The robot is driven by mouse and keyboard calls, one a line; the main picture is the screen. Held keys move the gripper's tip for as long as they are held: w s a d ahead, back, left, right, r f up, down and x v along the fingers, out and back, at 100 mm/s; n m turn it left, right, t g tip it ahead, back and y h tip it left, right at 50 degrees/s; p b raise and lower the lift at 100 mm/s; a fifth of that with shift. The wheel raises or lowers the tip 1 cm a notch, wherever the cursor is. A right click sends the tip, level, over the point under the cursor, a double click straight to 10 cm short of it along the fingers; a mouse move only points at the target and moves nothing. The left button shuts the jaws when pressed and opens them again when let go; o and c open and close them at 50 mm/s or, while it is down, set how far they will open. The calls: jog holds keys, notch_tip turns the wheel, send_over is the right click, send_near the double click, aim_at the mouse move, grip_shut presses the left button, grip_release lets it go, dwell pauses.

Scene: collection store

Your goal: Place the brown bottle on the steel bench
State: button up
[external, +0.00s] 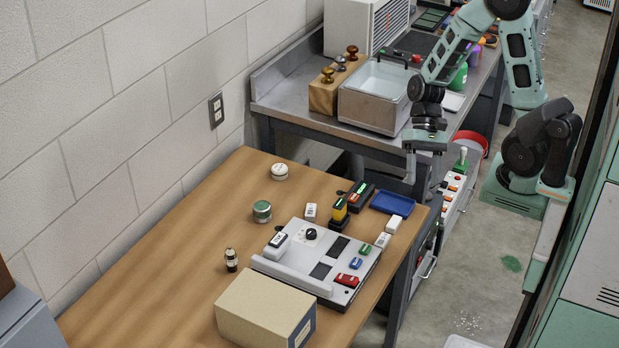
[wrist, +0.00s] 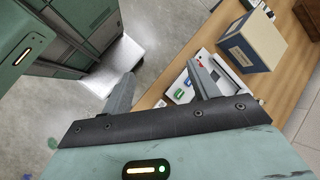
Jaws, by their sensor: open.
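The brown bottle (external: 231,260), small and dark with a pale label, stands upright on the wooden table, left of a grey control panel. The steel bench (external: 288,98) stands beyond the table along the wall. My gripper (external: 423,180) is open and empty, pointing down near the table's far right corner, well to the right of the bottle. In the wrist view its two fingers (wrist: 158,78) are spread with nothing between them. I cannot make out the bottle in the wrist view.
A cardboard box (external: 265,310) and the control panel (external: 320,262) stand near the bottle; a green tin (external: 262,211) is behind it. On the bench are a steel basin (external: 375,98), a wooden block with knobs (external: 337,88) and a white unit (external: 365,25). Some bench front surface is bare.

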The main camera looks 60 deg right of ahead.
jog(key=s+a+r+n+t+h, duration=0.3)
jog(key=s+a+n+h, duration=0.3)
jog(key=n, duration=0.8)
jog(key=shift+s+a+r, duration=0.15)
jog(key=shift+s+a, duration=0.05)
jog(key=shift+a, duration=0.05)
